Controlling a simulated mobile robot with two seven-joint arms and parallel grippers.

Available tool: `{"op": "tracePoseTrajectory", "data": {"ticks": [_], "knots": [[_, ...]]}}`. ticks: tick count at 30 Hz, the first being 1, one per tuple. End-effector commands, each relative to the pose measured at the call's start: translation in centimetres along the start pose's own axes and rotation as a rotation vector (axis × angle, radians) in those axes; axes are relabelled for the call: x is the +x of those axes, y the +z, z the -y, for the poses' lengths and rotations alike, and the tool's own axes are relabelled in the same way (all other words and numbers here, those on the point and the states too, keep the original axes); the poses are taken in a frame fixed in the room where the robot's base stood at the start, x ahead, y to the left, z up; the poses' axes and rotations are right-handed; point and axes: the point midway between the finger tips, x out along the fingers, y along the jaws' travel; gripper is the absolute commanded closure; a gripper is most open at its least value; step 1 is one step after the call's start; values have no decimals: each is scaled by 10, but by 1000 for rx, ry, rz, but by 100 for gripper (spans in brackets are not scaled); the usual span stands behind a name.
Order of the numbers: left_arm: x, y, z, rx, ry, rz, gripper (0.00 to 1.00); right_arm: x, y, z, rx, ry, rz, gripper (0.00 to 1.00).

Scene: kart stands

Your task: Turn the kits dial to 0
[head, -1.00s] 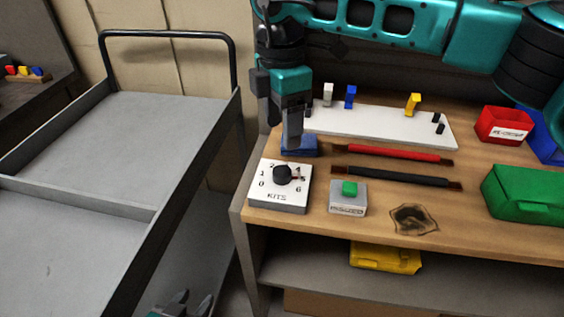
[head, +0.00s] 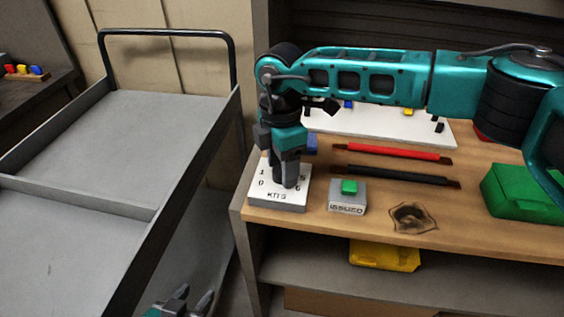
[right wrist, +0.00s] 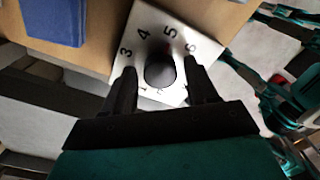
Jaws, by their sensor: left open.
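The white KITS dial plate (head: 262,195) lies at the front left corner of the wooden bench. Its round black knob (right wrist: 160,71) shows in the right wrist view, with digits 3, 4, 5 and 6 readable around it. In the head view the knob is hidden behind my right gripper (head: 283,184). That gripper points down over the plate. In the right wrist view its two fingers (right wrist: 160,82) stand apart on either side of the knob, with gaps visible. My left gripper (head: 191,300) is open and empty, low at the bottom edge.
A grey box with a green button (head: 349,187) stands just right of the dial. A blue block (head: 311,144) is behind it. Black (head: 395,176) and red (head: 400,152) bars lie further right. A grey cart (head: 165,115) stands left of the bench.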

Motion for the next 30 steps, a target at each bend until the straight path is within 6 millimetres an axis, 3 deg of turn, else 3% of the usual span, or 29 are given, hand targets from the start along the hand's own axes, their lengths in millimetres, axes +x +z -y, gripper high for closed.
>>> {"op": "tracePoseTrajectory", "data": {"ticks": [15,23,30], "knots": [[-1,1,0,-1,-1,3,53,0,0,0,0,-1,0,91],[0,5,0,-1,0,6,53,0,0,0,-28,-1,1,91],[5,12,0,-1,0,6,53,1,0,0,-153,-1,5,91]]}}
